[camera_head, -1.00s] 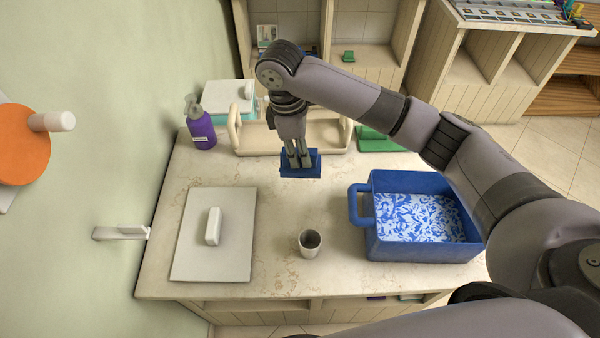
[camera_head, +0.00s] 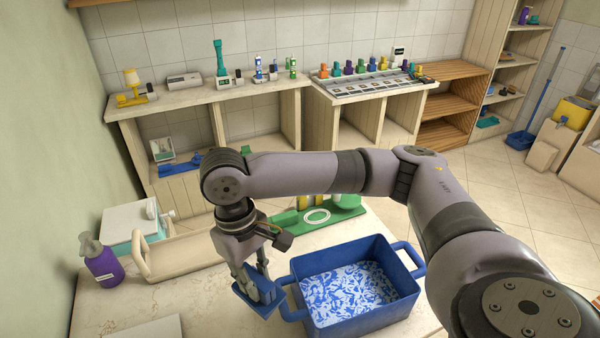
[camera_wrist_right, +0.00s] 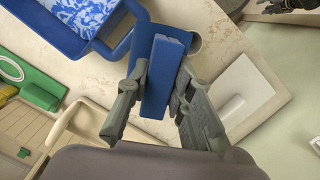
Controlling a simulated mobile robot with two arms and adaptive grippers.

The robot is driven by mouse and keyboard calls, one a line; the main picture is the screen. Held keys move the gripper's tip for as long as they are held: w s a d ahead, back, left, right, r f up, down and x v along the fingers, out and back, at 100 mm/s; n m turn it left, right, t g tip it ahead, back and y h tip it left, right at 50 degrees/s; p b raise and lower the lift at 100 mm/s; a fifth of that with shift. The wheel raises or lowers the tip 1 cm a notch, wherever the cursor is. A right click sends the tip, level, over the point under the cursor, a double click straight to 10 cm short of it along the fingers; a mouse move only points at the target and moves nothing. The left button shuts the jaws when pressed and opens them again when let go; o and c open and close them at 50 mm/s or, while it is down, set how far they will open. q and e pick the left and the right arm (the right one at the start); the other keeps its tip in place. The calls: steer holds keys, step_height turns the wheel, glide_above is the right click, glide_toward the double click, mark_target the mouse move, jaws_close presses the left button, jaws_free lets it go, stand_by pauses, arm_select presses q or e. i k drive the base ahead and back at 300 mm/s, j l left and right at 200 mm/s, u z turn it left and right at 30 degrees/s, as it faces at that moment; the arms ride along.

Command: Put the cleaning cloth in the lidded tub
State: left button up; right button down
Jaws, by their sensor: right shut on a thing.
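The wrist view shows the fingers (camera_wrist_right: 155,95) on both sides of the cloth's ridge (camera_wrist_right: 165,75). The blue tub has a blue-and-white patterned inside and no lid on it. A teal tub (camera_head: 150,229) with a white lid (camera_head: 128,220) stands at the back left. A loose white lid (camera_wrist_right: 262,88) lies on the counter. My left gripper is out of view.
A purple pump bottle (camera_head: 104,268) and a beige handled tray (camera_head: 190,258) stand on the left. A green tray (camera_head: 345,212) is behind the blue tub. A cup (camera_wrist_right: 194,43) is near the cloth in the wrist view. Shelving lines the back wall.

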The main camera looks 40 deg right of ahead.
mark_target(348, 301)
steer(key=i+j+z, duration=0.1)
steer(key=z, duration=0.3)
steer(key=j+z, duration=0.2)
steer(key=z, duration=0.2)
steer(key=j+z, duration=0.15)
steer(key=z, duration=0.2)
steer(key=i+j, duration=0.05)
